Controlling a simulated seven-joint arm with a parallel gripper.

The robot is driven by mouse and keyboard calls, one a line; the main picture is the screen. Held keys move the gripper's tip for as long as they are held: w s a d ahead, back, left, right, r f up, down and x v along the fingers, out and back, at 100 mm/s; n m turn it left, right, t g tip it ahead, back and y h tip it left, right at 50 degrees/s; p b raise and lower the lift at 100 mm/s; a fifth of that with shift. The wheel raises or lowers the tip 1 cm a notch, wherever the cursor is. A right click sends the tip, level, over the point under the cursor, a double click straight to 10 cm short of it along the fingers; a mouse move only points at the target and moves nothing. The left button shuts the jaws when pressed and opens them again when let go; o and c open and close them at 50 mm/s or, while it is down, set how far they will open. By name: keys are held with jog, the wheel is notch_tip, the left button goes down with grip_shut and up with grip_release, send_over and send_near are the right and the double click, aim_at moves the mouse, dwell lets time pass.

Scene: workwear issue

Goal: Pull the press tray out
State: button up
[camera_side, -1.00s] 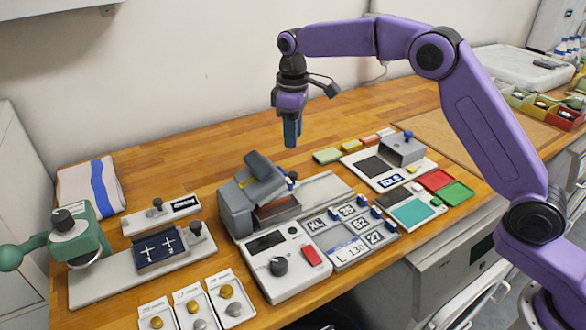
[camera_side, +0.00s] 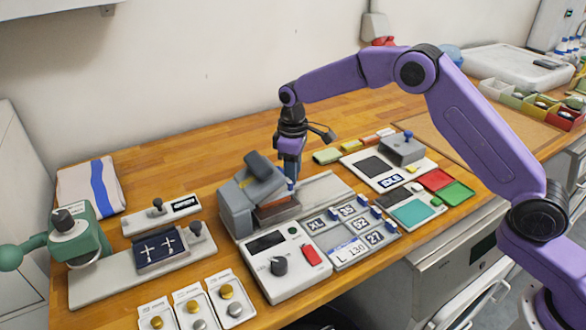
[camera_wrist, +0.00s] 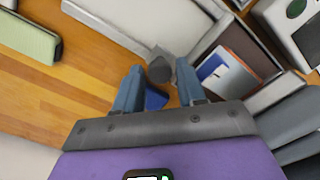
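The grey heat press (camera_side: 236,212) stands mid-bench with its upper arm raised at a slant. Its press tray (camera_side: 277,213), reddish-brown, sits inside under the slanted arm; the arm hides part of it. The wrist view shows the tray (camera_wrist: 253,48) at upper right, with a white, blue and orange piece (camera_wrist: 225,72) lying in it. A grey round knob (camera_wrist: 160,70) with a blue part (camera_wrist: 155,98) is beside the tray. My gripper (camera_wrist: 158,73) is open, its blue fingers on either side of the knob with gaps visible. In the side view my gripper (camera_side: 289,178) is low behind the press.
A control box (camera_side: 290,265) stands in front of the press, with a size-tag board (camera_side: 348,250) beside it. A pale flat plate (camera_side: 325,188) extends right of the press. A green fixture (camera_side: 80,235) is at left. Open wood lies behind.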

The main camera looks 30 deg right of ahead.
grip_shut()
jog(key=d, duration=1.2)
jog(key=shift+d, duration=0.15)
jog(key=shift+r, duration=0.1)
grip_release()
notch_tip(320, 180, up, 17)
jog(key=shift+r, duration=0.2)
